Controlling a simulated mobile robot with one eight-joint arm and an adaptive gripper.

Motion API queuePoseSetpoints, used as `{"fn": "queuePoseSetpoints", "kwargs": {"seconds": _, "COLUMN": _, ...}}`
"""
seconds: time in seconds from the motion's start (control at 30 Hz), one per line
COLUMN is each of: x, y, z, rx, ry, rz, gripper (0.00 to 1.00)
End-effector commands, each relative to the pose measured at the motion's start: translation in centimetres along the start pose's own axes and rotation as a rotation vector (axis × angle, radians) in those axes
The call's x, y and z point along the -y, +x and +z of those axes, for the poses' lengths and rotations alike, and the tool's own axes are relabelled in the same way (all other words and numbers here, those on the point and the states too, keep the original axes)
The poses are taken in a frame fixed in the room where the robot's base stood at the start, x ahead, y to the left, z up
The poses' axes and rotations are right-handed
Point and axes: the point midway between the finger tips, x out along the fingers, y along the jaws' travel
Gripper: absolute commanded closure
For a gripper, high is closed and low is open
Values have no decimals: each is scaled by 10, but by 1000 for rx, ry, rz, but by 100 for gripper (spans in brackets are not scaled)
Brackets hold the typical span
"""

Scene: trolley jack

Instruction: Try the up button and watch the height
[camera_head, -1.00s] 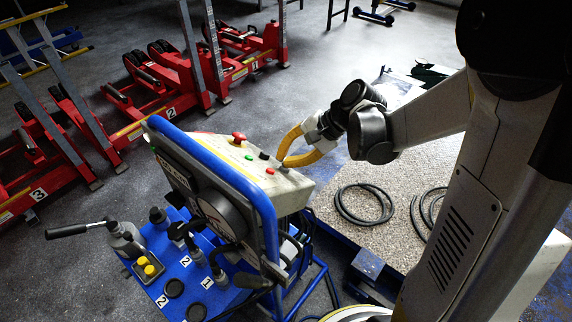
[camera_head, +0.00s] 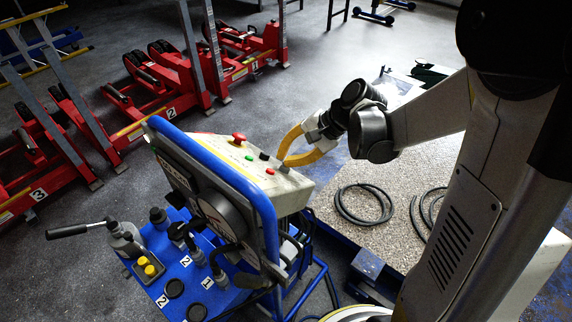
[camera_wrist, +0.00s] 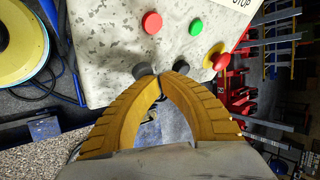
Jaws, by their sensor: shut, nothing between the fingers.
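The pale control box (camera_head: 215,148) sits on top of a blue-framed stand. It carries a red mushroom button (camera_head: 239,136), a green button (camera_head: 249,157), a red button (camera_head: 270,170), a black knob (camera_head: 264,156) and a grey knob. In the wrist view the green button (camera_wrist: 195,27) and red button (camera_wrist: 151,22) lie beyond the fingertips. My gripper (camera_wrist: 162,77) is shut and empty, its yellow fingertips between the grey knob (camera_wrist: 143,70) and the black knob. I cannot tell whether they touch either. No up marking is readable.
Red wheeled lift units (camera_head: 165,100) with numbered labels stand at the back left. A blue tray (camera_head: 175,270) with several tools and yellow knobs is below the box. Black hoses (camera_head: 364,204) lie on the gravel bed (camera_head: 390,165) at right.

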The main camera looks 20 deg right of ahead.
Motion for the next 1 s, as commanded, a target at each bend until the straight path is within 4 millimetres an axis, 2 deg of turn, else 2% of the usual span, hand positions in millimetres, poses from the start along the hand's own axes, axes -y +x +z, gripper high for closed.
{"fn": "queuePoseSetpoints", "kwargs": {"seconds": 0.23, "x": 7, "y": -12, "z": -6, "rx": 0, "ry": 1, "rz": 0, "gripper": 100}}
{"fn": "queuePoseSetpoints", "kwargs": {"seconds": 0.67, "x": 8, "y": -14, "z": -8, "rx": 0, "ry": 1, "rz": 0, "gripper": 100}}
{"fn": "queuePoseSetpoints", "kwargs": {"seconds": 1.0, "x": 22, "y": -39, "z": -20, "rx": 0, "ry": 1, "rz": 0, "gripper": 100}}
